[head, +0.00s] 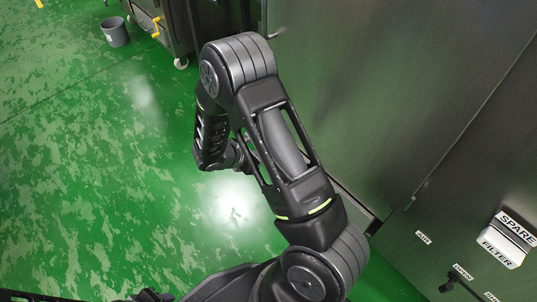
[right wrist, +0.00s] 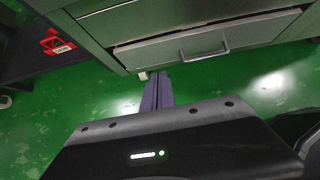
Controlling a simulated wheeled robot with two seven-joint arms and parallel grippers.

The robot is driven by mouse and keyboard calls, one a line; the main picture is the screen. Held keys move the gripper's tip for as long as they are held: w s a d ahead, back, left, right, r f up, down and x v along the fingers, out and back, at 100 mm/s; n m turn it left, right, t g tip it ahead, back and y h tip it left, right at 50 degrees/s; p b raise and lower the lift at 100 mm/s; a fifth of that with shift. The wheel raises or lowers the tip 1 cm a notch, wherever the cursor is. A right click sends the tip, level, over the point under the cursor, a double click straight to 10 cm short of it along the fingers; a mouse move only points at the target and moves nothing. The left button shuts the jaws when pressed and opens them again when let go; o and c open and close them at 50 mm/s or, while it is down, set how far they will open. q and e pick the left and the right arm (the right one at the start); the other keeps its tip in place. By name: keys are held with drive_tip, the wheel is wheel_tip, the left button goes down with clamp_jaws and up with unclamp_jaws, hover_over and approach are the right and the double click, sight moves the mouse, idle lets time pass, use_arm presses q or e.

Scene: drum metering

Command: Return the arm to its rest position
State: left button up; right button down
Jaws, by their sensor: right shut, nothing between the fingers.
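My right arm fills the middle of the head view. It rises from the bottom edge to a bent elbow at the top, and its forearm folds back down over the green floor. The right gripper's jaws are hard to make out in that view. In the right wrist view my right gripper (right wrist: 157,78) is shut and empty, its two fingers together over the floor, below a cabinet drawer in the picture. No object is held. My left gripper cannot be made out.
A large metal cabinet (head: 370,90) stands close on the right of the arm. A white box labelled SPARE FILTER (head: 508,237) is at far right. A grey bucket (head: 115,32) stands at the top left. A drawer (right wrist: 200,47) with a handle shows in the wrist view. Open floor (head: 80,170) lies left.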

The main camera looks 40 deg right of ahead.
drive_tip(key=shift+a, duration=0.1)
idle(0.5)
